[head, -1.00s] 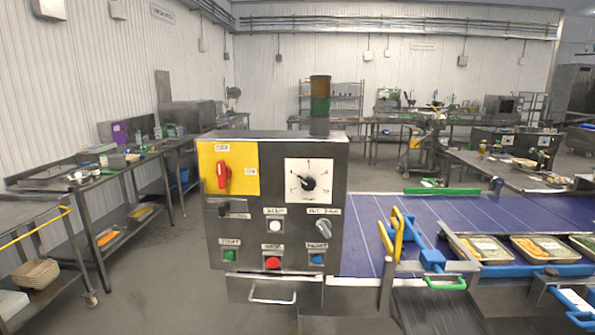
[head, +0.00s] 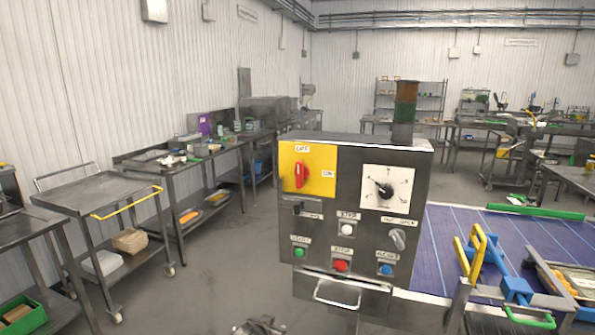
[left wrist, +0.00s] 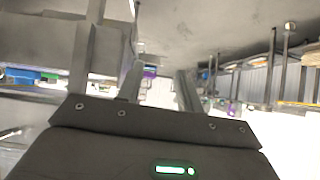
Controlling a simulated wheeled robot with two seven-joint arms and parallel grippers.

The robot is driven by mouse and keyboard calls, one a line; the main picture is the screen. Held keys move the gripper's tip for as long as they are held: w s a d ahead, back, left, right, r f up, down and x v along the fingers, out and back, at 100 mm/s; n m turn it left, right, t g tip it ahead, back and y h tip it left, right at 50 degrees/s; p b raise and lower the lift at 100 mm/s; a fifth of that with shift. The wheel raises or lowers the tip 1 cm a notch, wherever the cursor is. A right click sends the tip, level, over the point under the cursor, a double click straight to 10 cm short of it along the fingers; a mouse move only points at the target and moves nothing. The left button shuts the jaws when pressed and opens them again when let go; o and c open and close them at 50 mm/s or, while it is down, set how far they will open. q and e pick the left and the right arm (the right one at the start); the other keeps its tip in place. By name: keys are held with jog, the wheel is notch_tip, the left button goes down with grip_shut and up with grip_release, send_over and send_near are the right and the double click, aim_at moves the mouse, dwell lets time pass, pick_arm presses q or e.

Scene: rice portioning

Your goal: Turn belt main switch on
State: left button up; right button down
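The belt main switch is a red rotary handle (head: 300,175) on a yellow plate (head: 321,183) at the upper left of the control box (head: 350,215). The handle stands upright, pointing to the label above it that reads OFF; another label sits to its right. My left gripper (head: 258,328) just enters the bottom edge of the head view, low and to the left of the box, apart from the switch. In the left wrist view its two fingers (left wrist: 160,85) stand apart with nothing between them. My right gripper is not in view.
The box also bears a dial (head: 386,188), a grey knob (head: 398,238), a green button (head: 299,252), a red button (head: 341,265) and a blue button (head: 386,269). The purple belt (head: 450,240) lies to the right. A cart (head: 100,195) stands left; floor between is clear.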

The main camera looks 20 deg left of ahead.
pick_arm(q)
jog(key=w+d+r+t, duration=0.1)
jog(key=d+r+t, duration=0.1)
jog(key=r, duration=1.4)
jog(key=w+d+r+t, duration=0.1)
jog(key=d+r+t, duration=0.15)
jog(key=r, duration=1.35)
jog(key=t+p, duration=0.1)
jog(key=t, duration=0.2)
send_near(298, 172)
jog(key=shift+h, duration=0.4)
jog(key=w, duration=0.9)
jog(key=shift+w+d, duration=0.1)
jog(key=shift+w, duration=0.15)
grip_shut()
